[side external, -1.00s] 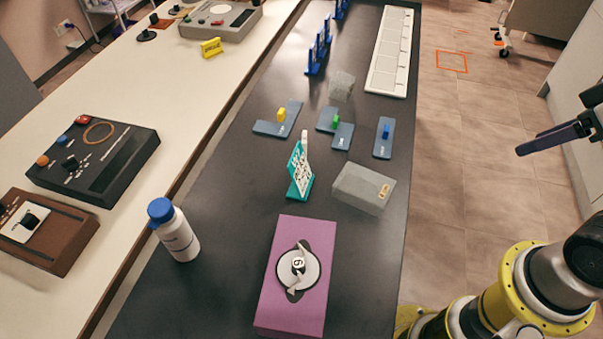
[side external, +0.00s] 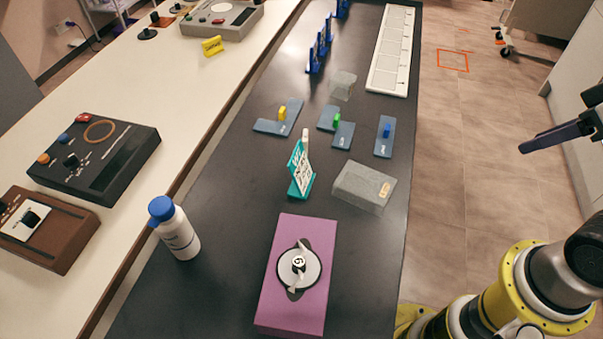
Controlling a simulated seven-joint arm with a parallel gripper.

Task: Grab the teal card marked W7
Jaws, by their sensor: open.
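A teal card (side external: 301,168) with a white printed face stands tilted in a teal base near the middle of the dark table. Its marking is too small to read, so I cannot confirm W7. A small white upright piece shows just behind its top. My gripper (side external: 522,149) is at the right edge, over the floor side and well away from the card. Its dark finger points left. It is open with nothing seen in it, and part of it is cut off by the frame.
A purple box (side external: 263,310) with a dial stands in front of the card. A grey block (side external: 358,190) is to its right. A white bottle (side external: 178,238) stands at left. Blue plates (side external: 383,148) with coloured pegs lie behind. Bare table lies left of the card.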

